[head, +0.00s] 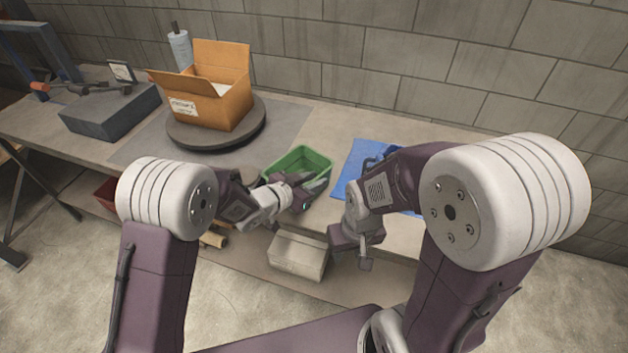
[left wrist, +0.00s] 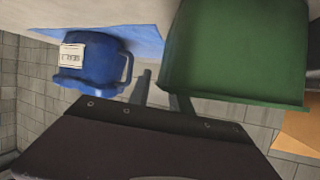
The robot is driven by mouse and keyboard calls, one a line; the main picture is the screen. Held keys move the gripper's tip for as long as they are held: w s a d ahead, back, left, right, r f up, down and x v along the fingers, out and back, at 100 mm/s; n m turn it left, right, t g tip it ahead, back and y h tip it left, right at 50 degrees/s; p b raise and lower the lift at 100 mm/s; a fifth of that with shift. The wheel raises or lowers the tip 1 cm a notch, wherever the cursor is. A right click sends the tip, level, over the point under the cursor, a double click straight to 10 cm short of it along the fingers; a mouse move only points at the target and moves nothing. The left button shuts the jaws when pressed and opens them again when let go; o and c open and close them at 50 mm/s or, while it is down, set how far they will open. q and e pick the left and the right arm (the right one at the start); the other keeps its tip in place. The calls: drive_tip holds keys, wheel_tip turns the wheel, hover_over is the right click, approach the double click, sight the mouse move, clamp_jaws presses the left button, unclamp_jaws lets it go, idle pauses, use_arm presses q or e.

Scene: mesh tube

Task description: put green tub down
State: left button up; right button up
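The green tub (head: 299,161) is on the workbench near its front edge in the head view, with its near side partly hidden by my left gripper (head: 317,186). In the left wrist view the tub (left wrist: 237,48) fills the upper right, rim towards the bottom of the picture. My left gripper (left wrist: 160,88) straddles the tub's wall: one finger is outside, with a gap to the wall, and the other is partly hidden behind it. The fingers look spread. My right gripper (head: 360,258) hangs lower, apart from the tub; its fingers are too small to judge.
A blue mug (left wrist: 92,62) with a label is beside the tub on a blue mat (head: 352,174). An open cardboard box (head: 222,108) sits on a round turntable (head: 215,138) at the back left. A pale lidded box (head: 298,256) is below the bench edge.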

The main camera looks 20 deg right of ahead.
use_arm(q)
drive_tip(key=v, duration=1.2)
drive_tip(key=shift+p, duration=0.3)
drive_tip(key=a+f+n+y, duration=0.3)
drive_tip(key=a+y, duration=0.1)
drive_tip(key=a, duration=0.5)
drive_tip(key=a+f+n+y, duration=0.2)
drive_tip(key=a+n+y, duration=0.25)
drive_tip(key=a, duration=0.45)
drive_tip(key=s+a+f+n+g+y, duration=0.1)
drive_tip(key=s+a+n+g, duration=0.1)
drive_tip(key=s, duration=0.5)
drive_tip(key=s+a+f+n+g+y, duration=0.1)
drive_tip(key=s+a+g, duration=0.3)
drive_tip(key=s, duration=0.4)
drive_tip(key=shift+n, duration=0.75)
